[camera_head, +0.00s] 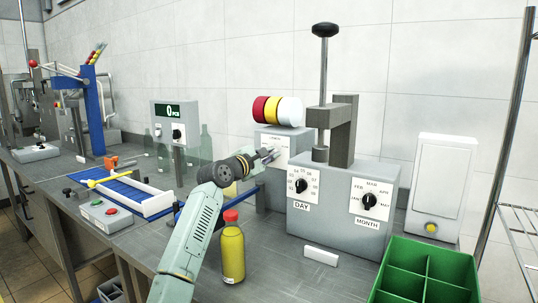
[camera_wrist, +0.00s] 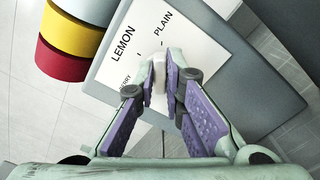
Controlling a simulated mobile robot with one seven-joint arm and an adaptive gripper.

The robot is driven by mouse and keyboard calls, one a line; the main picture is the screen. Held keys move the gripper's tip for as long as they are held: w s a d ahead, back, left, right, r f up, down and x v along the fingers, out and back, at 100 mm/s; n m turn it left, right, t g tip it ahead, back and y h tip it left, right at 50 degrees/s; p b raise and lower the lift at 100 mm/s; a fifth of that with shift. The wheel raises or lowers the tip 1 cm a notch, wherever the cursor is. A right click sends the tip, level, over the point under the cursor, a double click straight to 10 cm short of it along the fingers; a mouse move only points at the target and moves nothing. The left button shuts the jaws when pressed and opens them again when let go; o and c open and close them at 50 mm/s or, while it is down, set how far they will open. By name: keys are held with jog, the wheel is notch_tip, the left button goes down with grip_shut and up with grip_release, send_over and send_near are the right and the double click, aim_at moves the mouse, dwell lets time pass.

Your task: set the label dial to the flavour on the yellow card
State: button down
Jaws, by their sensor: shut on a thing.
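The label dial sits on a white panel (camera_head: 280,146) on the front of a grey box (camera_head: 260,138). In the wrist view this panel (camera_wrist: 190,45) is tilted and reads LEMON and PLAIN, with a third word partly hidden that ends in "RRY". My gripper (camera_head: 267,154) reaches the panel. In the wrist view its purple-padded fingers (camera_wrist: 168,78) are closed around the dial's knob (camera_wrist: 160,76), which shows as a pale sliver between the tips. The fingers hide most of the knob, so its setting is hard to read. No yellow card can be made out.
Red, yellow and white rolls (camera_head: 278,111) lie on the box. A yellow bottle with a red cap (camera_head: 232,248) stands close to my arm. A date stamper with DAY and MONTH dials (camera_head: 345,205) stands to the right, beside a green divided crate (camera_head: 425,262).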

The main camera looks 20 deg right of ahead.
jog(key=n+p, duration=0.1)
jog(key=n, duration=0.1)
jog(key=n+p, duration=0.1)
jog(key=n, duration=0.2)
jog(key=shift+w+r+n+p, duration=0.1)
jog(key=shift+r+n+p, duration=0.1)
jog(key=shift+n+p, duration=0.1)
jog(key=n+p, duration=0.2)
jog(key=n, duration=0.3)
jog(key=shift+a+f+p, duration=0.1)
jog(key=shift+p, duration=0.25)
jog(key=shift+n, duration=0.3)
jog(key=c, duration=1.7)
grip_release()
jog(key=v, duration=1.2)
